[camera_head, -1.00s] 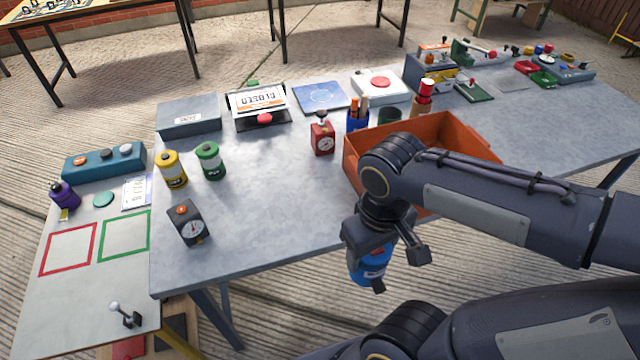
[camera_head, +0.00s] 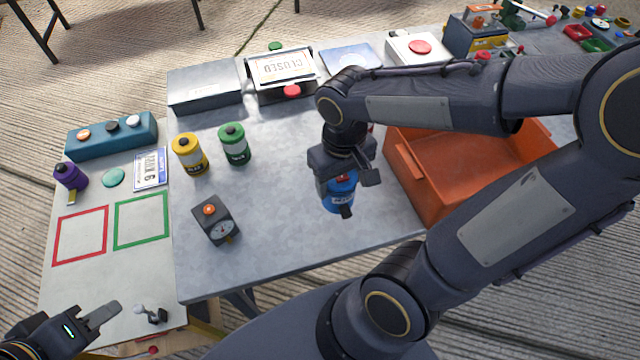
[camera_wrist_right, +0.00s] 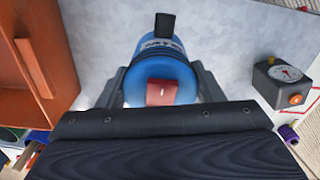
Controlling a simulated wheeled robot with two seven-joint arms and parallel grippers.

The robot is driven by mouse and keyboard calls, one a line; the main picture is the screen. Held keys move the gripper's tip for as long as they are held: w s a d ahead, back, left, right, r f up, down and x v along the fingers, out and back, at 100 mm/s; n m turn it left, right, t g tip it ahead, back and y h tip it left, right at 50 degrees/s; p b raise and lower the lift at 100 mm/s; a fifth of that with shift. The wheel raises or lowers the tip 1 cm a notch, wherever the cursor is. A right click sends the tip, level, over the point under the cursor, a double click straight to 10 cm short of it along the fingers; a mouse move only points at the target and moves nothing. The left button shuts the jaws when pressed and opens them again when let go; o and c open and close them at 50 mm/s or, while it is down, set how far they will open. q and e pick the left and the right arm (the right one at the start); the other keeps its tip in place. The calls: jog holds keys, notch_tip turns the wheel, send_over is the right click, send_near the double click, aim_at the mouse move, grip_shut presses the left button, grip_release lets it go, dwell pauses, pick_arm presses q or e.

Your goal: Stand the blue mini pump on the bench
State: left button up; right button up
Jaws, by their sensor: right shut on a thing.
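The blue mini pump (camera_head: 340,197) is in my right gripper (camera_head: 343,174), roughly upright, with its dark nozzle toward the front. In the head view it is over the grey bench (camera_head: 285,215), left of the orange crate; I cannot tell whether its base touches. In the right wrist view the pump (camera_wrist_right: 168,52) sits between the two fingers of the right gripper (camera_wrist_right: 160,85), its red top part facing the camera. My left gripper (camera_head: 95,318) is at the bottom left over the pale side board, partly cut off; its opening is unclear.
The orange crate (camera_head: 415,183) stands right of the pump. A dark gauge box (camera_head: 215,222), yellow canister (camera_head: 189,155) and green canister (camera_head: 234,145) stand to the left. Bare bench lies between them and the pump. My right arm hides part of the back.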

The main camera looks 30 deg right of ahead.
jog(key=shift+w+a+f+b, duration=0.1)
jog(key=shift+w+a+f, duration=0.2)
jog(key=shift+w+f, duration=1)
jog(key=shift+w+a+f+b, duration=0.15)
jog(key=shift+w+a+f, duration=0.35)
jog(key=shift+f, duration=1.35)
jog(key=shift+w+a+f+b, duration=0.1)
jog(key=shift+w+a+f, duration=0.05)
jog(key=shift+w+f, duration=1.25)
jog(key=shift+s+f, duration=0.25)
jog(key=shift+f, duration=0.05)
jog(key=shift+f, duration=0.15)
jog(key=o, duration=1.3)
